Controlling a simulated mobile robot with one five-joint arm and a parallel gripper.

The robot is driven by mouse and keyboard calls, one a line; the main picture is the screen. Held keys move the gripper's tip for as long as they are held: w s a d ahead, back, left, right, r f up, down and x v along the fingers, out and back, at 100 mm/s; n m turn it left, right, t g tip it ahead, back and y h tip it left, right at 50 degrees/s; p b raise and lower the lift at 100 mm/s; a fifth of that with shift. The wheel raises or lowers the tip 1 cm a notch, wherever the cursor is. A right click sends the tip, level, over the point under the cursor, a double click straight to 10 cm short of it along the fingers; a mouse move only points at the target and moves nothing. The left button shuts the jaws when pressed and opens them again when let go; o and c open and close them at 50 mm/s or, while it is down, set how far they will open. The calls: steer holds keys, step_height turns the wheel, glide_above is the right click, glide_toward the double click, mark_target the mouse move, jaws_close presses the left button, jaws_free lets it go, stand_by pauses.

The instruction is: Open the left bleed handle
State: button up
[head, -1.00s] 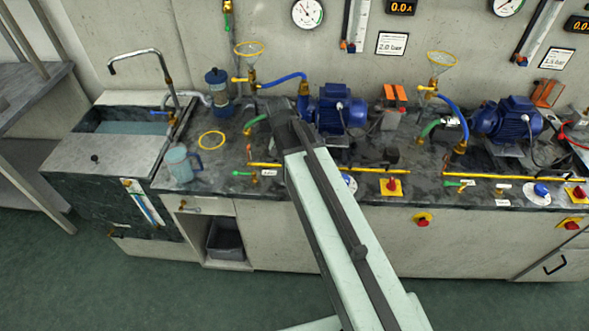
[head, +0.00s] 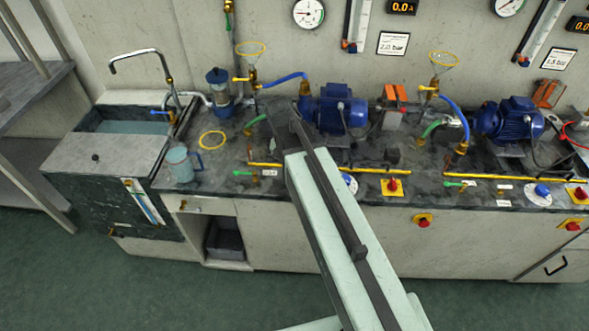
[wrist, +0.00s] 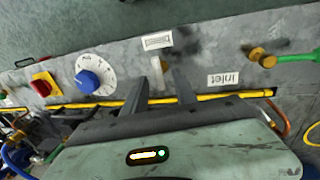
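No label that I can read says bleed, so I cannot tell for certain which handle is the left bleed handle. At the left pump, a yellow handle (head: 241,80) sits on the brass valve under the wire-rimmed funnel (head: 250,60). A green handle (head: 243,173) lies at the bench front, beside a small label; the wrist view shows a green handle (wrist: 296,57) near the Inlet label (wrist: 224,79). My gripper (wrist: 172,72) points at the bench front, its two dark fingers apart. In the head view my arm hides the fingers.
A blue dial (wrist: 88,81) and a red knob on a yellow plate (wrist: 43,84) are left of my fingers in the wrist view. A yellow pipe (wrist: 220,96) runs along the bench. The left blue pump (head: 340,110) stands behind my arm. A jug (head: 180,163) stands left.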

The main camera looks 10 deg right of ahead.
step_height(320, 180, up, 8)
steer(key=a+p, duration=0.1)
steer(key=p, duration=0.6)
steer(key=shift+w+a+f+p, duration=0.15)
steer(key=shift+w+a+p, duration=0.1)
steer(key=shift+p, duration=0.1)
steer(key=shift+s+d+f+n+t+y, duration=0.15)
steer(key=shift+s+n+y, duration=0.3)
steer(key=shift+s, duration=0.5)
steer(key=shift+s+d+f+n+t+y, duration=0.1)
steer(key=shift+s+d+n+y, duration=0.15)
steer(key=shift+s+n, duration=0.55)
steer(key=shift+s+d+f+n+t+y, duration=0.1)
steer(key=shift+s+n+y, duration=0.35)
steer(key=shift+s, duration=0.6)
